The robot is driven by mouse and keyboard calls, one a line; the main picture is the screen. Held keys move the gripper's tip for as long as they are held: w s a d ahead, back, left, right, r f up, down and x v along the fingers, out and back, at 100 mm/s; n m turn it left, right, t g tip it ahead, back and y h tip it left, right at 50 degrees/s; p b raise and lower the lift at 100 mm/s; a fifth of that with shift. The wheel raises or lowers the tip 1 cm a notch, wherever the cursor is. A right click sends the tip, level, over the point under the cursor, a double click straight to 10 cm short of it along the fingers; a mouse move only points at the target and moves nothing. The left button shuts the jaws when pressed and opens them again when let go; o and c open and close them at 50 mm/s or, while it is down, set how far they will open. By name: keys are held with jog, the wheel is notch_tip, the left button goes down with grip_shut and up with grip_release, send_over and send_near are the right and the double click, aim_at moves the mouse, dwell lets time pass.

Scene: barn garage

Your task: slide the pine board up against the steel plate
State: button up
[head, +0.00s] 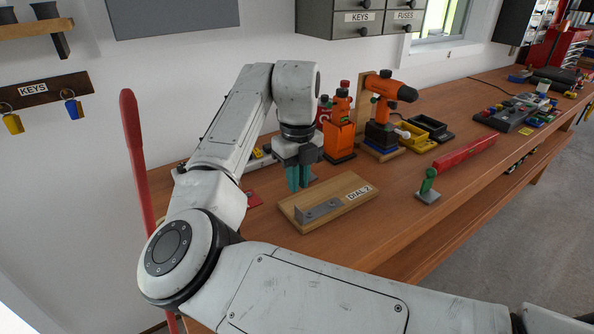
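A light wooden board (352,203), which looks like the pine board, lies on the workbench with a "DIAL 2" label at its right end. A grey metal piece (318,211) with small holes sits on its front left part; it may be the steel plate. Another small grey plate (428,197) lies to the right, apart from the board, with a green upright handle on it. My gripper (298,186) points down with teal fingers just behind the board's left part. Whether it touches the board, and whether the fingers are apart, I cannot tell.
The workbench (390,222) is bare between the board and the green handle (428,180). Behind stand an orange tool (339,130), an orange drill (384,90), and yellow and black trays (430,128). A long red bar (465,153) lies to the right.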

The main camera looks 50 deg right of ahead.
aim_at(298, 209)
notch_tip(298, 209, down, 9)
jog(key=shift+f+p, duration=0.1)
jog(key=shift+p, duration=0.3)
jog(key=shift+c, duration=0.2)
grip_shut()
jog(key=shift+s, duration=0.1)
